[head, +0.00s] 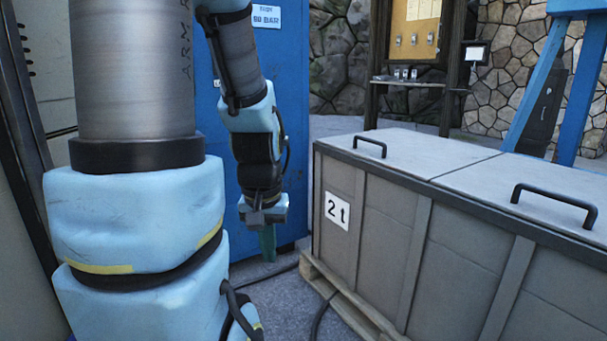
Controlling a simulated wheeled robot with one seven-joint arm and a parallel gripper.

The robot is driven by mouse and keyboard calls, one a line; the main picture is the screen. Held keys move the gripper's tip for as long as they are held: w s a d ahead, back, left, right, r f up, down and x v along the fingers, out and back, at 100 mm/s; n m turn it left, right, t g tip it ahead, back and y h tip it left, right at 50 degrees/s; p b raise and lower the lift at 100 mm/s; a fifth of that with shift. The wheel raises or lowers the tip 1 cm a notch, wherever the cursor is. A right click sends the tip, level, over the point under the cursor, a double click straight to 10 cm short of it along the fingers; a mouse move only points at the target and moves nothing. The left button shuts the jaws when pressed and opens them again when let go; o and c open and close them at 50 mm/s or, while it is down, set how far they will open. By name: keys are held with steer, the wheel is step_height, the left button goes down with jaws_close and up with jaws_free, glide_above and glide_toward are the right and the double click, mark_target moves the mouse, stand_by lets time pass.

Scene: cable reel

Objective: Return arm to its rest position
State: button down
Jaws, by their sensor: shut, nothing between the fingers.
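My arm shows large at the left in the head view, with light blue joint covers and grey tube links. Its forearm hangs down in the middle. My gripper (268,244) is at its lower end and points down, with narrow green fingers. The fingers look shut with nothing held. It hangs in front of the blue cabinet (295,110) and to the left of the grey crate, with no visible contact. The near arm links hide part of the area behind them.
A grey lidded crate (385,235) marked "2 t" stands on a wooden pallet (345,295) at the right. Black cable (320,315) lies on the floor beside it. A wooden board with hooks (415,30), stone walls (500,85) and a blue frame (590,90) stand behind.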

step_height(320, 180, up, 26)
steer(key=p, duration=2.4)
steer(key=shift+r, duration=0.2)
